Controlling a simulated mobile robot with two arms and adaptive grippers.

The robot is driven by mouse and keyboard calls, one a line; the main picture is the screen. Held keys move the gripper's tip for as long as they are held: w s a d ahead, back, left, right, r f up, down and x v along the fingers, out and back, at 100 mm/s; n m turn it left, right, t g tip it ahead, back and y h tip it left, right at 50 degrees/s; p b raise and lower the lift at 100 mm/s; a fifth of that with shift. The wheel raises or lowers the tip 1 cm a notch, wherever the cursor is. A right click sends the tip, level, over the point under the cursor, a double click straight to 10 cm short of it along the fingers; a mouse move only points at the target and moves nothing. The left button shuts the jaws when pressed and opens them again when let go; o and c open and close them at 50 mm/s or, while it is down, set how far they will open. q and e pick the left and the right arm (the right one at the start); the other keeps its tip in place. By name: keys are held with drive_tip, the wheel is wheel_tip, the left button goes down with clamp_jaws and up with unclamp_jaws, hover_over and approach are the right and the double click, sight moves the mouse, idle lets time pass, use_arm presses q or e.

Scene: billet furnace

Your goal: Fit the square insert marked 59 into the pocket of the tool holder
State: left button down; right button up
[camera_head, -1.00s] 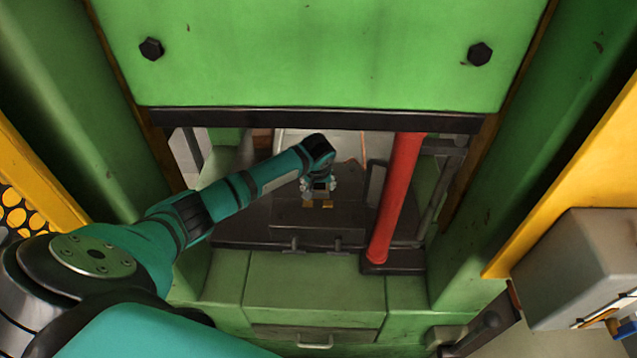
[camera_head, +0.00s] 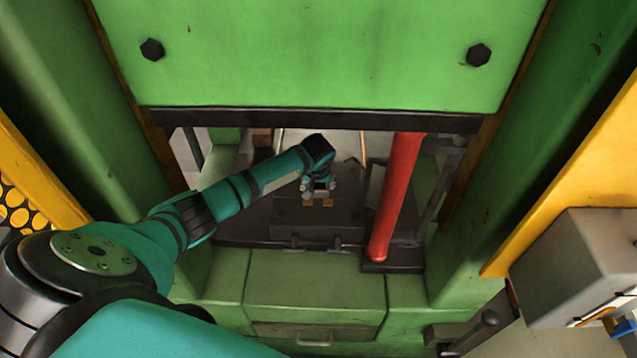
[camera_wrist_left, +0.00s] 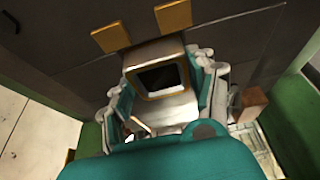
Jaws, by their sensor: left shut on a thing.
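My left gripper (camera_head: 319,190) reaches into the green machine's opening, above a dark block (camera_head: 345,219). In the left wrist view the gripper (camera_wrist_left: 163,90) is shut on a pale square piece with a dark middle (camera_wrist_left: 160,78). I take it for the square insert; no number is readable on it. Two small gold squares lie just beyond it, a left one (camera_wrist_left: 111,37) and a right one (camera_wrist_left: 173,15). They also show in the head view, left (camera_head: 306,203) and right (camera_head: 327,203). I cannot make out the holder's pocket. My right gripper is not in view.
A red post (camera_head: 396,195) stands right of the gripper. A green plate with a black lower edge (camera_head: 315,120) hangs above the opening. Green walls flank it, and a green ledge (camera_head: 315,285) lies in front. Two small clamps or handles stick out below the dark block.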

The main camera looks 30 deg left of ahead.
use_arm(q)
drive_tip(key=shift+c, duration=1.8)
unclamp_jaws()
drive_tip(key=shift+r, duration=0.15)
drive_tip(key=shift+o, duration=0.2)
drive_tip(key=shift+s+f, duration=0.1)
drive_tip(key=shift+f, duration=0.1)
drive_tip(key=v, duration=1.2)
drive_tip(key=shift+r, duration=0.2)
